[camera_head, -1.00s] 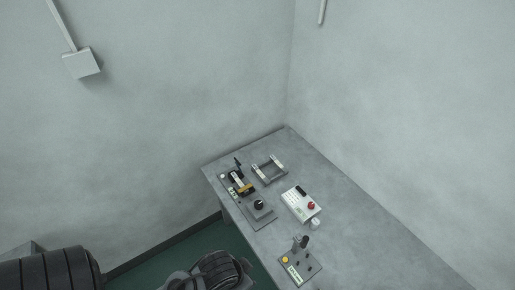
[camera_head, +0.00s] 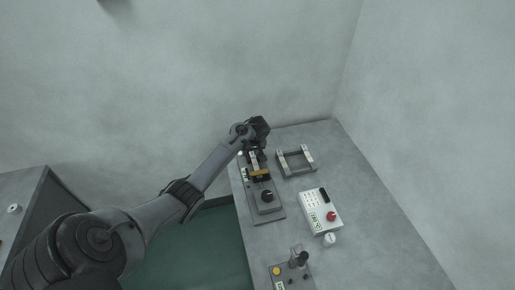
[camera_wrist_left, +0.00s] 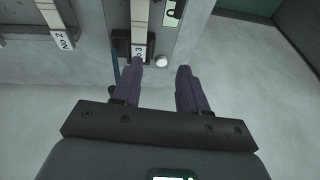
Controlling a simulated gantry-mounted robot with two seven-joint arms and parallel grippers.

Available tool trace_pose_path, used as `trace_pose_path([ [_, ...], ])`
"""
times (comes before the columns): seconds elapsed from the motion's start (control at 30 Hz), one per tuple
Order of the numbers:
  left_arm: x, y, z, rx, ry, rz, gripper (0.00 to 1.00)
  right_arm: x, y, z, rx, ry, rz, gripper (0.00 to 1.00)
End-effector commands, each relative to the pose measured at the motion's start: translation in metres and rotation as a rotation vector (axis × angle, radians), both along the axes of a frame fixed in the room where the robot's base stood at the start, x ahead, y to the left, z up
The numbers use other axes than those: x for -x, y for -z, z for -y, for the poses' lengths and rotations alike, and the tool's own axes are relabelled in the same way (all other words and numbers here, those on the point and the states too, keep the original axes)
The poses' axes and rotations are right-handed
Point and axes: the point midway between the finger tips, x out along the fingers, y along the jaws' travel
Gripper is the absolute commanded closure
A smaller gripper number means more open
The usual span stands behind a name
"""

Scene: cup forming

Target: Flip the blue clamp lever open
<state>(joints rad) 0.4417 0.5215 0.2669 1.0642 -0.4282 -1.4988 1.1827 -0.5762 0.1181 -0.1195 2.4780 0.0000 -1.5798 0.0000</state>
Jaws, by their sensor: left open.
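A narrow blue strip, which may be the blue clamp lever (camera_wrist_left: 116,72), shows in the left wrist view just left of the left finger. I cannot tell the lever's angle. In the head view I cannot make out the lever; my left gripper covers the far end of the clamp unit with the yellow bar (camera_head: 259,173). My right gripper is not in view.
On the grey table (camera_head: 375,225) stand a metal frame (camera_head: 296,161), a black knob (camera_head: 267,196) on a grey plate, a white control box (camera_head: 318,210) with a red button, and a panel with a yellow button (camera_head: 277,271). The table's right side is clear.

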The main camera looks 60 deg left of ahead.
Motion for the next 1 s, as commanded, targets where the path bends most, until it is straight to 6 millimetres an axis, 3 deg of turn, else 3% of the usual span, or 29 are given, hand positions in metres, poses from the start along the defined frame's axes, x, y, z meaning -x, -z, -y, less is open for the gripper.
trace_pose_path([
  [0.03, -0.016, -0.01, -0.009, -0.005, -0.013, 0.044, 0.57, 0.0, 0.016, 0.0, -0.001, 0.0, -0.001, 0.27],
  [0.2, -0.047, -0.052, -0.023, -0.021, -0.028, 0.142, 0.57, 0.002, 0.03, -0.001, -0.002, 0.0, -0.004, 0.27],
  [0.37, -0.06, -0.063, -0.025, -0.022, -0.028, 0.175, 0.57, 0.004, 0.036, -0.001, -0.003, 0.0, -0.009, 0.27],
  [0.53, -0.063, -0.049, -0.031, -0.022, -0.029, 0.177, 0.57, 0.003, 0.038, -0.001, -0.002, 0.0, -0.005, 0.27],
  [1.0, -0.074, 0.016, -0.054, -0.023, -0.027, 0.178, 0.57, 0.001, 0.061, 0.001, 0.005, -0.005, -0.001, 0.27],
])
